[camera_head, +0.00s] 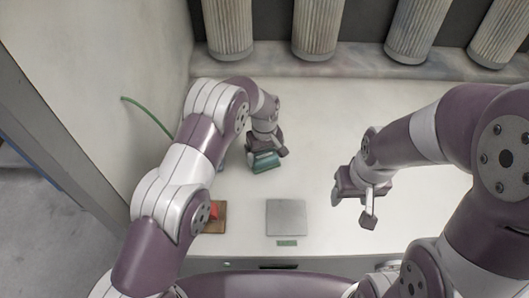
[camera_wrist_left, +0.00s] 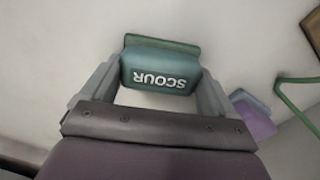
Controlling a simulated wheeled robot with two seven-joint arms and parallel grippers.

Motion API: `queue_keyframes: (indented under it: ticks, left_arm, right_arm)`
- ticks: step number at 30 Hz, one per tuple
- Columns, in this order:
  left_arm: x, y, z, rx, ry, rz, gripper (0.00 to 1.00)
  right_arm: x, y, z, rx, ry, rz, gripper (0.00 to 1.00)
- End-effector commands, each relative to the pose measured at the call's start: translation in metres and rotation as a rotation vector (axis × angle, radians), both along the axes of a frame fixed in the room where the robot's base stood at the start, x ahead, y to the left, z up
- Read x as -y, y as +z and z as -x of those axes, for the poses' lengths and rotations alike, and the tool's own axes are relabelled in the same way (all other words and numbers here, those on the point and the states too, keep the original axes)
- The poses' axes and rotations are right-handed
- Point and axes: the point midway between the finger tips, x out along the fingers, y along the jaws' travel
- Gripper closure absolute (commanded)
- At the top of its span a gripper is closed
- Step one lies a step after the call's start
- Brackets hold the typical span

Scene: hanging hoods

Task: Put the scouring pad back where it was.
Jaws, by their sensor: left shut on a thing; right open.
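The scouring pad (camera_head: 264,163) is a teal-green block held in my left gripper (camera_head: 266,155) over the left-middle part of the white worktop. In the left wrist view the scouring pad (camera_wrist_left: 160,68) shows the word SCOUR upside down between the two grey fingers of my left gripper (camera_wrist_left: 162,85), with a green layer at its far edge. I cannot tell whether the pad touches the surface. My right gripper (camera_head: 352,207) is open and empty over the worktop, right of the grey square plate.
A grey square plate (camera_head: 286,216) lies near the front edge, with a small green label (camera_head: 287,243) before it. A brown board (camera_head: 220,220) with a red thing is left. A purple and blue block (camera_wrist_left: 253,113) lies near a green hose (camera_wrist_left: 290,100). Ribbed cylinders (camera_head: 314,30) line the back.

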Motion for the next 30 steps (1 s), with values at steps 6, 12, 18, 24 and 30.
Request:
queue_keyframes:
  ticks: [6,12,18,24,30]
  left_arm:
    - [0.000,-0.005,0.000,-0.001,0.000,-0.001,0.40]
    - [0.000,-0.003,0.000,-0.001,0.000,-0.001,0.00]
    - [0.001,0.012,-0.001,0.003,0.000,0.001,0.00]
    - [0.001,0.064,-0.001,0.004,0.000,0.002,0.00]
    - [0.000,0.112,0.000,0.000,0.000,0.000,0.00]
  right_arm:
    - [0.000,-0.004,0.000,0.000,0.000,0.000,0.42]
    - [0.000,-0.003,0.000,0.000,0.000,0.000,0.42]
    - [0.000,-0.004,0.000,0.000,0.000,0.000,0.42]
    - [0.000,-0.015,0.000,0.000,0.000,0.000,0.42]
    - [0.000,-0.009,0.000,-0.001,0.000,0.000,0.42]
